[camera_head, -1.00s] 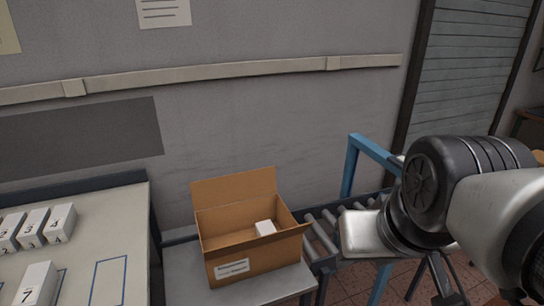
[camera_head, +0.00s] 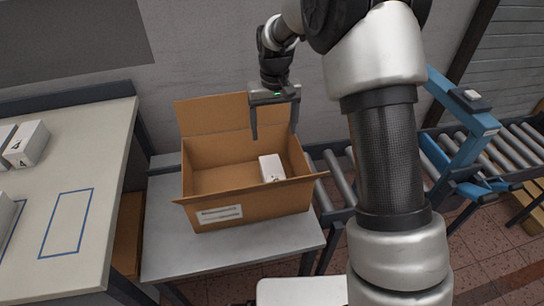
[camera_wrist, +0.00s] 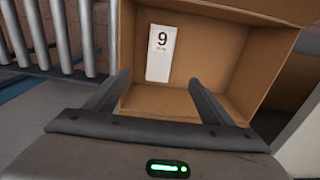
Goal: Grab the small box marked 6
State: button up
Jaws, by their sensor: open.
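A small white box (camera_head: 270,168) lies inside an open cardboard box (camera_head: 220,213), towards its right side. In the wrist view the small white box (camera_wrist: 160,55) reads 9, with fine print under the digit. I see no box that reads 6. My gripper (camera_head: 274,135) is open and empty, pointing down above the cardboard box, near its back flap. In the wrist view my gripper's fingers (camera_wrist: 158,80) are apart, with the white box beyond them, untouched.
The cardboard box stands on a grey stand (camera_head: 165,250) between a table (camera_head: 95,160) on the left and a roller conveyor (camera_head: 340,175) with a blue frame (camera_head: 470,130) on the right. A white box marked 4 (camera_head: 27,144) sits on the table beside a blue outlined rectangle.

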jog(key=b, duration=0.1)
send_over(273, 172)
notch_tip(273, 172, down, 15)
jog(key=shift+a+r, duration=0.15)
jog(key=shift+r, duration=0.05)
jog(key=shift+d+f+b, duration=0.2)
jog(key=shift+f+b, duration=0.3)
jog(key=shift+f, duration=2.15)
jog(key=shift+c, duration=0.6)
jog(key=c, duration=1.1)
jog(key=shift+c, duration=0.2)
